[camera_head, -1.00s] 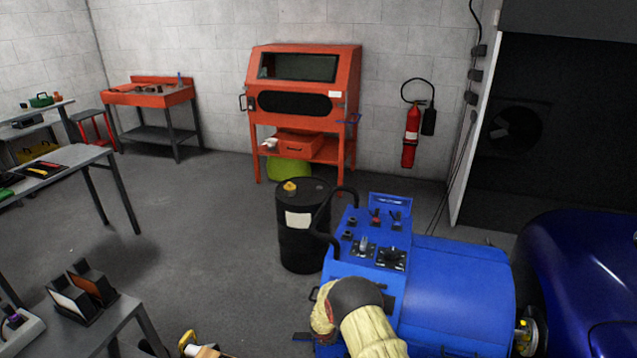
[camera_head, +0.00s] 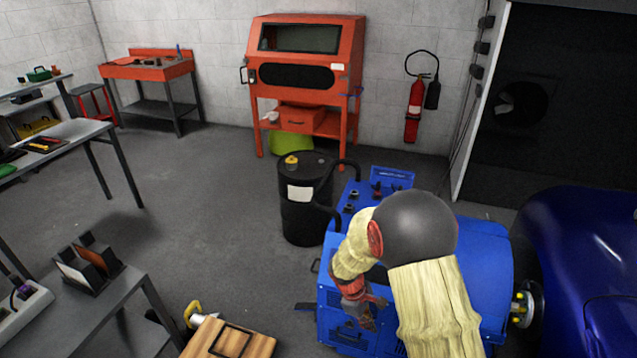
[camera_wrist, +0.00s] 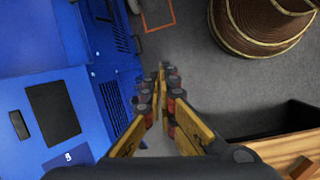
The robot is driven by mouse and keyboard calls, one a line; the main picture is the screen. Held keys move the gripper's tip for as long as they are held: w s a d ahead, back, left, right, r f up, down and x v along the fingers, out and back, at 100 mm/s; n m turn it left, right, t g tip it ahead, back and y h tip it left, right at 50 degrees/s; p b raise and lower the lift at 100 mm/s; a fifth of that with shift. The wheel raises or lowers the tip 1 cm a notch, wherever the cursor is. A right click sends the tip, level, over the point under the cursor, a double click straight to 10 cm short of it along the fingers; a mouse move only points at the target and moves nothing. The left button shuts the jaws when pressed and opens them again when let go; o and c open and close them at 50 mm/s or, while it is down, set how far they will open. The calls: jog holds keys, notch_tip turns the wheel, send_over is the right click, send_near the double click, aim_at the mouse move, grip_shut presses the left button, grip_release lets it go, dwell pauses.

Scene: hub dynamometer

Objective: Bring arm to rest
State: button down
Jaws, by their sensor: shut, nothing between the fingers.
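My gripper (camera_head: 367,311) hangs low in front of the blue dynamometer machine (camera_head: 480,260), at the end of my arm, which is bent over the machine's top. In the wrist view my gripper (camera_wrist: 163,73) has its yellow and dark fingers together, shut with nothing held. The blue machine's side with its vents (camera_wrist: 112,105) stands close on the left of the fingers in that view. My arm hides part of the machine's control panel.
A wooden-topped item (camera_head: 228,340) lies low at the front. A grey bench (camera_head: 125,290) stands at the left, a black drum (camera_head: 303,215) behind the machine's left side. A blue car body (camera_head: 580,270) is at the right. Floor is clear at middle left.

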jog(key=s+d+r+m+t+y, duration=0.1)
jog(key=s+r+m, duration=0.3)
jog(key=s+r, duration=0.4)
jog(key=s+d+r+m+t+y, duration=0.1)
jog(key=s+r+m+t, duration=0.2)
jog(key=s+r, duration=0.6)
jog(key=s+d+r+m+t+y, duration=0.1)
jog(key=s+r+m, duration=0.3)
jog(key=s+r, duration=0.5)
notch_tip(320, 180, up, 11)
jog(key=shift+d+f+m+t+y, duration=0.1)
jog(key=shift+d+m+t+y, duration=0.2)
jog(key=shift+t+y, duration=0.15)
jog(key=shift+w, duration=0.1)
